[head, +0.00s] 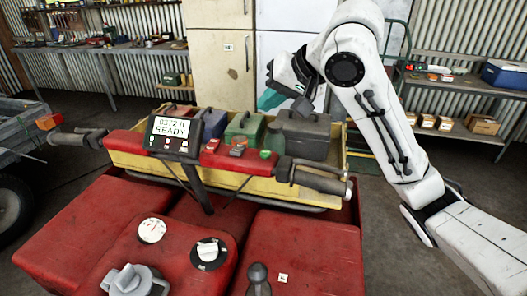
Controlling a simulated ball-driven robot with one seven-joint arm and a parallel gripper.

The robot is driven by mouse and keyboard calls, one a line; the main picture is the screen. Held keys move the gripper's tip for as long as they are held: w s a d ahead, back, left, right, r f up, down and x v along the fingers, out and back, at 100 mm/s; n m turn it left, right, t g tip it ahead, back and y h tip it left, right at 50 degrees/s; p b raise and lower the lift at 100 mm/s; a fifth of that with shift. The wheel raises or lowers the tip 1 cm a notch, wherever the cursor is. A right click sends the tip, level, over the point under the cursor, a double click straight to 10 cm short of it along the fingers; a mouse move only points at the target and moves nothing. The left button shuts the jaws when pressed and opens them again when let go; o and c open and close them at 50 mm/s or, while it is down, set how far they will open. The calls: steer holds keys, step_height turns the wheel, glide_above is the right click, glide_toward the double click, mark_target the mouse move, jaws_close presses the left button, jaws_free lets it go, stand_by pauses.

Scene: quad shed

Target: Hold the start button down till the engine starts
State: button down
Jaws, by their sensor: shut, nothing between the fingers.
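The red quad's handlebar carries a red control housing (225,157) right of centre. On it are a small red control (237,149) and a green round button (265,154), which looks like the start button. The display (174,134) reads "0372 h" and "READY". My gripper (269,100) is shut and empty, with a teal part at its end. In the picture it is above the green button, over the rear boxes. It looks apart from the button, but the exact gap cannot be told.
The right handlebar grip (318,180) and lever lie beside the button. A yellow rack (190,168) behind the bar holds several toolboxes, including a grey one (305,137). A fuel cap (134,281), white gauge (152,230) and black dial (209,253) sit on the red tank.

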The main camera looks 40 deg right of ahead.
steer(key=b, duration=0.7)
glide_above(269, 154)
step_height(269, 154, down, 8)
steer(key=shift+r, duration=0.15)
steer(key=shift+d+f+b, duration=0.1)
steer(key=shift+f+b, duration=0.3)
steer(key=shift+f, duration=0.1)
steer(key=shift+f, duration=0.1)
stand_by(1.1)
steer(key=shift+f, duration=0.3)
steer(key=shift+f, duration=0.5)
stand_by(1.8)
stand_by(0.8)
steer(key=shift+r+p, duration=0.85)
steer(key=shift+r, duration=0.1)
step_height(269, 154, up, 5)
steer(key=p, duration=0.5)
